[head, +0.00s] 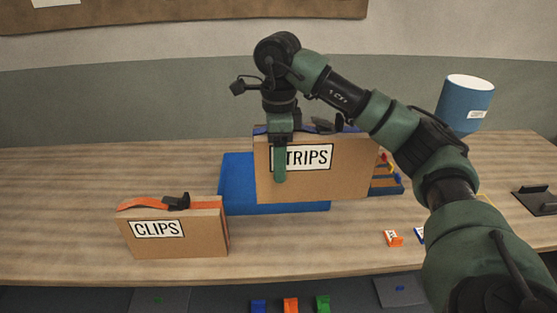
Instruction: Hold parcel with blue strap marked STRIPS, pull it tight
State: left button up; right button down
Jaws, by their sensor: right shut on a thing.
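The STRIPS parcel (340,175) is a brown cardboard box with a white label; my gripper covers the label's first letter. A blue strap (259,131) with a dark buckle (322,125) runs along its top. My right gripper (280,165) comes down from above and is shut on the parcel, one green finger lying over its front face. The other finger is hidden behind the box. My left gripper is out of view.
A CLIPS parcel (205,235) with an orange strap (150,204) stands at the front left. A blue cup-like container (466,103) is at the back right. Small orange (393,238) and blue tagged pieces lie at the front right. The table's left side (80,190) is clear.

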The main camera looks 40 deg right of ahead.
aim_at(278, 188)
jog(key=shift+f, duration=0.1)
jog(key=shift+f+b, duration=6.5)
jog(key=shift+f, duration=3.45)
jog(key=shift+s+a+f, duration=0.15)
jog(key=shift+f, duration=0.05)
jog(key=c, duration=0.7)
grip_release()
jog(key=shift+c, duration=0.2)
jog(key=o, duration=0.5)
jog(key=shift+r, duration=0.15)
notch_tip(278, 188, up, 12)
jog(key=shift+f, duration=0.1)
